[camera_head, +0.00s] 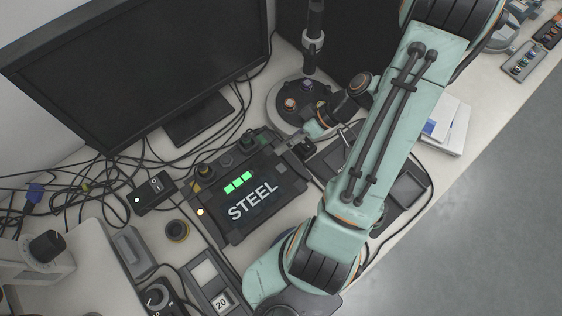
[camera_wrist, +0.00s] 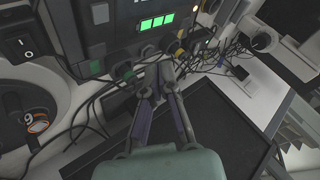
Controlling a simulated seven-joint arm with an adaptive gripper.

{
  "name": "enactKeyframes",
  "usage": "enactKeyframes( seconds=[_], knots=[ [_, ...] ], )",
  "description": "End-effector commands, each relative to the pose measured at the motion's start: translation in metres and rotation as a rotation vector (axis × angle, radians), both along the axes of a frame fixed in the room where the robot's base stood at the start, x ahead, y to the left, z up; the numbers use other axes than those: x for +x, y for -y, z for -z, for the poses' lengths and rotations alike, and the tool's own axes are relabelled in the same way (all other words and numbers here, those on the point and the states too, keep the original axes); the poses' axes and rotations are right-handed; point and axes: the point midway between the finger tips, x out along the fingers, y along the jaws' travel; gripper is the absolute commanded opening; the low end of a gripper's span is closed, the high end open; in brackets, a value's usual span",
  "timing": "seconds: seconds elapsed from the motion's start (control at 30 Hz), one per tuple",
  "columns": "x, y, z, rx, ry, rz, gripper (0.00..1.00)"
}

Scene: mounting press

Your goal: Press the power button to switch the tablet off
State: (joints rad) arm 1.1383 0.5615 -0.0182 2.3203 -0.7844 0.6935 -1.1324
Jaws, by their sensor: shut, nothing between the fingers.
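In the head view my gripper (camera_head: 301,147) is a dark shape by the tablet's upper right corner, partly hard to make out.
A black monitor (camera_head: 140,65) stands behind, with loose cables around it. A black rocker-switch box (camera_head: 155,187) with a green light sits left of the tablet. A round press base (camera_head: 282,112) stands upper right. Another rocker switch (camera_wrist: 26,43) shows in the wrist view.

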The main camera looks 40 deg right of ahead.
Motion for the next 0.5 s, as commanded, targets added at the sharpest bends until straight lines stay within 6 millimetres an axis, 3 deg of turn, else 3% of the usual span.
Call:
enactKeyframes(
  seconds=[0.5],
  knots=[
    [0.000,-0.001,0.067,0.001,-0.002,-0.001,0.00]
  ],
)
